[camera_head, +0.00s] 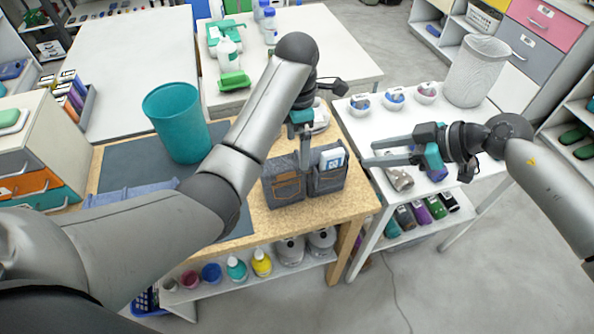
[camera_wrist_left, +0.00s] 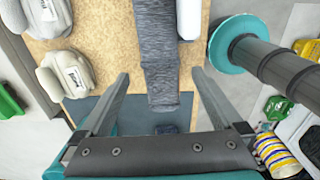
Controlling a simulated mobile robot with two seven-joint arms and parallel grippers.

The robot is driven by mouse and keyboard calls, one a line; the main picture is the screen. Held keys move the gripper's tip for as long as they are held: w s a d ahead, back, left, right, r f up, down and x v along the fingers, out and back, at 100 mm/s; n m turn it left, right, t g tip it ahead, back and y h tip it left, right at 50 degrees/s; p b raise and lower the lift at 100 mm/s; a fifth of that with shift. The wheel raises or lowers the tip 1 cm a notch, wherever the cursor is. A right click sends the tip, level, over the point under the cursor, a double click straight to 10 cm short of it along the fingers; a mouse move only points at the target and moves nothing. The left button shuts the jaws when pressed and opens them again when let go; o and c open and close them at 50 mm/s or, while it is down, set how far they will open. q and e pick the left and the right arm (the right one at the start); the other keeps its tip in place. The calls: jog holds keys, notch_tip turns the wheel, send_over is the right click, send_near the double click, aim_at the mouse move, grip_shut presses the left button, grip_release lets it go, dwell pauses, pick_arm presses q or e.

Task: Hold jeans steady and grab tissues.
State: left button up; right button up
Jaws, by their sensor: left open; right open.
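The dark denim jeans holder (camera_head: 285,189) stands upright on the wooden table, with two pocket-like sections. A white and blue tissue pack (camera_head: 331,160) sticks up from its right section. My left gripper (camera_head: 305,168) points down at the middle of the holder, one finger hiding part of it. In the left wrist view the open fingers (camera_wrist_left: 160,88) lie on either side of the denim (camera_wrist_left: 161,55), with gaps visible; I cannot tell any contact. My right gripper (camera_head: 368,155) is open and empty, its fingers pointing left toward the tissue pack, a little to its right.
A teal bin (camera_head: 180,125) stands on the wooden table (camera_head: 260,222) at the left. A white side table (camera_head: 365,122) at the right carries small bowls (camera_head: 395,98) and a wire basket (camera_head: 476,70).

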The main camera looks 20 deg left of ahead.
aim_at(297, 173)
pick_arm(q)
notch_tip(297, 173, down, 10)
jog(key=shift+f, duration=0.2)
dwell(0.3)
grip_shut()
dwell(0.6)
pick_arm(e)
jog(key=shift+o, duration=0.2)
